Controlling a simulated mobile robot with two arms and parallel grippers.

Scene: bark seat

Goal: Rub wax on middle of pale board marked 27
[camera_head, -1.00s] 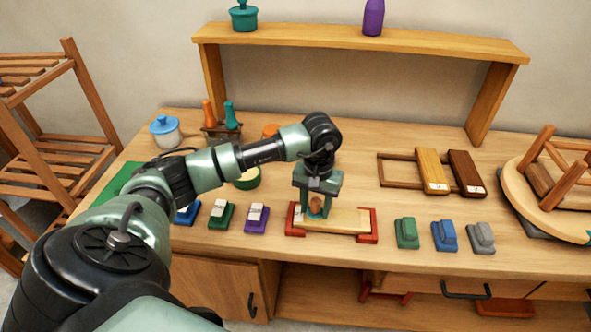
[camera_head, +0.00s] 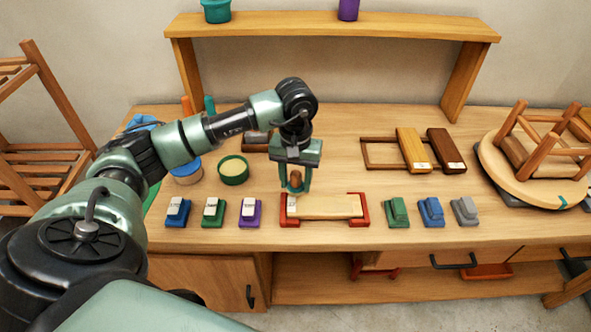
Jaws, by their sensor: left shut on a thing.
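The pale board (camera_head: 330,206) lies flat between the red end holders (camera_head: 364,210) at the front middle of the bench. A small white label (camera_head: 291,204) is on its left end; its number is too small to read. My left gripper (camera_head: 295,187) is shut on a brown-knobbed applicator (camera_head: 296,179), over or just behind the board's left end, seemingly a little above it. The applicator's underside is hidden, so I cannot tell whether it carries wax. A green tin (camera_head: 233,178) with cream-coloured contents stands open behind and left of the board. My right gripper is not in view.
Three labelled blocks, blue (camera_head: 177,213), green (camera_head: 213,212) and purple (camera_head: 250,213), stand left of the board. Green (camera_head: 396,213), blue (camera_head: 431,213) and grey (camera_head: 465,212) blocks stand right. A brown board (camera_head: 413,151) and an upturned stool (camera_head: 533,162) lie behind right.

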